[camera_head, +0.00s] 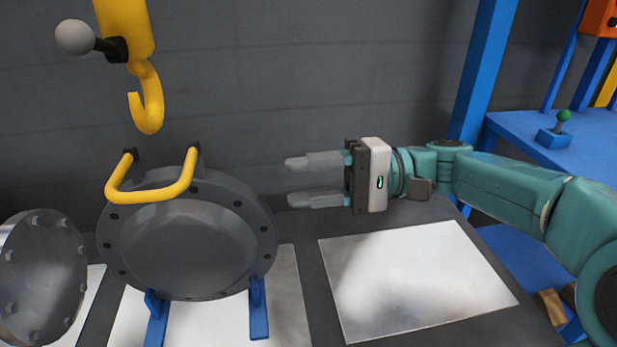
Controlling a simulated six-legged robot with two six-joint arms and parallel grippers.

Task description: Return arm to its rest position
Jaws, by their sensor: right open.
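My right arm (510,188) comes in from the right, teal, and reaches left across the picture. Its right gripper (288,181) is open, with two grey fingers apart and nothing between them. The fingers point left, toward a dark grey flanged shell (185,245) with a yellow handle (150,194) on top. The fingertips look close to the shell's right rim in the picture, with a gap between. The shell stands upright on blue supports (258,310). My left gripper is not in view.
A yellow hook (148,105) hangs at upper left. Another bolted flange part (40,280) stands at far left. A bare pale plate (415,278) lies on the dark table below my right gripper. A blue bench (590,135) and blue post (484,70) stand at right.

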